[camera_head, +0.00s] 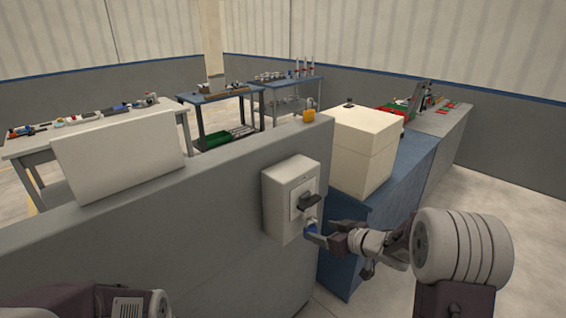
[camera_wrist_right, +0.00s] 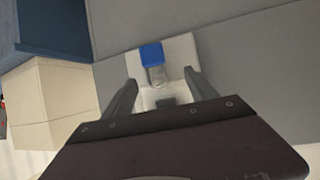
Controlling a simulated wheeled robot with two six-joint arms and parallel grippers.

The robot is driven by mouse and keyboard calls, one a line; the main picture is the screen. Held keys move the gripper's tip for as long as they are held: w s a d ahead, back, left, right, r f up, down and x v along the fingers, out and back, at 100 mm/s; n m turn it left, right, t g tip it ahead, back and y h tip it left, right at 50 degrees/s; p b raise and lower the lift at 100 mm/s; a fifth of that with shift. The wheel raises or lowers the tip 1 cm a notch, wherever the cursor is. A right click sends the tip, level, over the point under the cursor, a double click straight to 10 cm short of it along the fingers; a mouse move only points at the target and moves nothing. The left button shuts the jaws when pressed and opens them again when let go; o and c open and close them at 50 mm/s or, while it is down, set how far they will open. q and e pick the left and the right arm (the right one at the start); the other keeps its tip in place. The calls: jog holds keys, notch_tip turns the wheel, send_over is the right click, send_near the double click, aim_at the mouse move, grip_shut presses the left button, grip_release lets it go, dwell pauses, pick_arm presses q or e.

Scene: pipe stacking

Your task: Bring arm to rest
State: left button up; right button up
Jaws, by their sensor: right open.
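My right gripper (camera_head: 322,236) is open, at the lower right corner of a light grey switch box (camera_head: 279,204) on the grey partition's face. The box has a dark handle (camera_head: 312,202). A small blue object (camera_head: 311,227), perhaps a padlock, is at the box's lower front. In the right wrist view, the blue object (camera_wrist_right: 151,53) with a metallic part lies ahead of and between the spread fingers of the right gripper (camera_wrist_right: 160,77). I cannot tell whether they touch it. Part of my left arm shows at the bottom left; its gripper is out of view.
The grey partition (camera_head: 130,240) runs across the front, with a pale panel (camera_head: 118,155) and a yellow padlock-like item (camera_head: 309,113) on top. A cream box (camera_head: 362,150) stands on a blue bench (camera_head: 410,165) beside my right arm. Tables with parts stand behind.

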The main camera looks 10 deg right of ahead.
jog(key=a+r+p, duration=0.1)
jog(key=a+r, duration=0.5)
jog(key=s+d+f+m+g+h, duration=0.1)
jog(key=s+f+m+g, duration=0.1)
jog(key=s, duration=0.6)
jog(key=s+d+f+m+g+h, duration=0.1)
jog(key=s+f+g, duration=0.3)
jog(key=s, duration=0.5)
jog(key=s+d+f+m+g+h+p, duration=0.1)
jog(key=s+d+f+m+g+h, duration=0.1)
jog(key=s+f, duration=0.5)
jog(key=shift+s+m+g+h, duration=0.3)
jog(key=shift+s+g+h, duration=0.4)
jog(key=shift+s+g, duration=0.3)
jog(key=shift+d+f, duration=0.1)
jog(key=shift+s, duration=0.1)
